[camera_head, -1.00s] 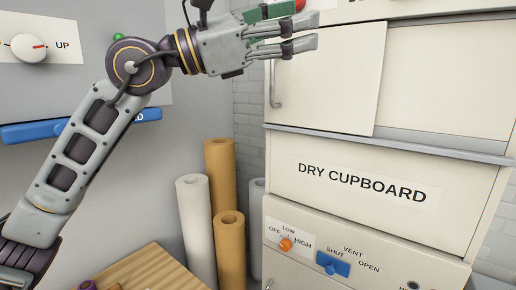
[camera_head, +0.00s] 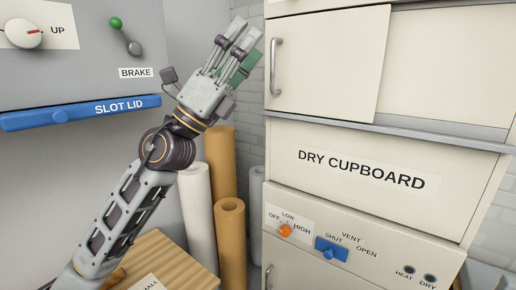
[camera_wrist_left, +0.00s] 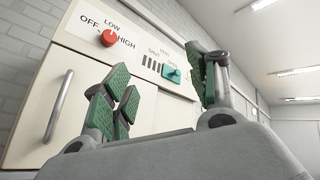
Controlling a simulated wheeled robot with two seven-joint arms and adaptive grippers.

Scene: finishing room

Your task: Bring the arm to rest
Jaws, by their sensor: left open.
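My left arm (camera_head: 125,215) comes in from the lower left of the head view and reaches up toward the middle. My left gripper (camera_head: 238,52) points upward, left of the cupboard door, and looks empty. In the left wrist view the gripper's green-padded fingers (camera_wrist_left: 155,95) stand well apart with nothing between them. Beyond them in that view are a red knob (camera_wrist_left: 108,38) and a teal slider (camera_wrist_left: 172,75) on a cream panel. My right gripper is in neither view.
The dry cupboard (camera_head: 375,185) stands at right, with an orange knob (camera_head: 285,230) and a blue vent slider (camera_head: 330,250). Paper rolls (camera_head: 230,240) stand behind my arm. At left are a blue slot lid (camera_head: 80,113), a brake lever (camera_head: 126,38) and a wooden board (camera_head: 170,260).

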